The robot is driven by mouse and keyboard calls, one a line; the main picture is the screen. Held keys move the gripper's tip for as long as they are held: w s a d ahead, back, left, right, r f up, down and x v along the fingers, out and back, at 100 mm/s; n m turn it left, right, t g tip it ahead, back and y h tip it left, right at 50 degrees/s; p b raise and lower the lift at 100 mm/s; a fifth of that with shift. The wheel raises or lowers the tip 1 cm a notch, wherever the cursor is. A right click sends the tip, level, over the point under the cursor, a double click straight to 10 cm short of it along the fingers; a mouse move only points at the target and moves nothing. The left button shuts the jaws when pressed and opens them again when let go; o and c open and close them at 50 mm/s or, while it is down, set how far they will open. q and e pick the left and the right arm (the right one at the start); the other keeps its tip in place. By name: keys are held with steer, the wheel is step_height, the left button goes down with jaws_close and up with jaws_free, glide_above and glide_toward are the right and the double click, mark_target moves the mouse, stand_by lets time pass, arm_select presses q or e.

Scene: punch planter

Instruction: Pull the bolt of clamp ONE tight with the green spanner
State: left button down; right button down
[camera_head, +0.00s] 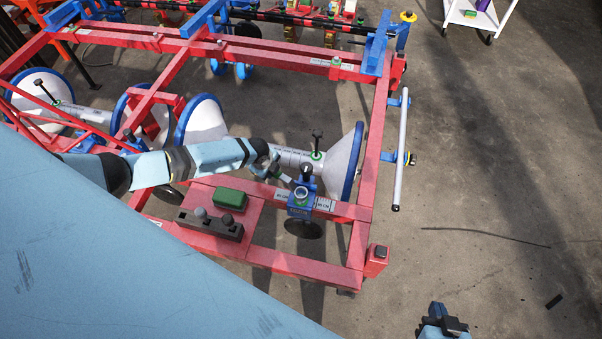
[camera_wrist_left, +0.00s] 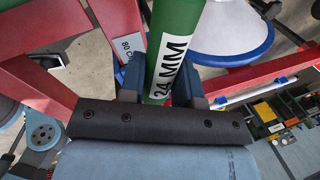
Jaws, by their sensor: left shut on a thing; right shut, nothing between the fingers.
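The green spanner (camera_wrist_left: 178,40), marked 24 MM, shows its handle in the left wrist view. My left gripper (camera_wrist_left: 163,90) is shut around this handle. In the head view my left arm reaches over the red frame to a blue clamp (camera_head: 301,209) on its front beam. The spanner's jaw is out of the wrist view, so I cannot tell whether it sits on the bolt. I cannot read a number on the clamp. My right gripper (camera_head: 441,324) is shut and empty, low at the bottom edge, clear of the frame.
The red frame (camera_head: 300,265) carries white cones with blue rims (camera_head: 352,160). A green box (camera_head: 230,198) and a dark block with knobs (camera_head: 210,224) lie left of the clamp. A white rod (camera_head: 401,150) sticks out at right. The floor to the right is mostly clear; a white trolley (camera_head: 478,18) stands behind.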

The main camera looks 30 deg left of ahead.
arm_select(q)
steer(key=shift+r+p, duration=1.85)
steer(key=shift+r, duration=0.35)
steer(key=shift+r+p, duration=0.75)
steer(key=shift+r, duration=0.1)
steer(key=shift+f, duration=0.1)
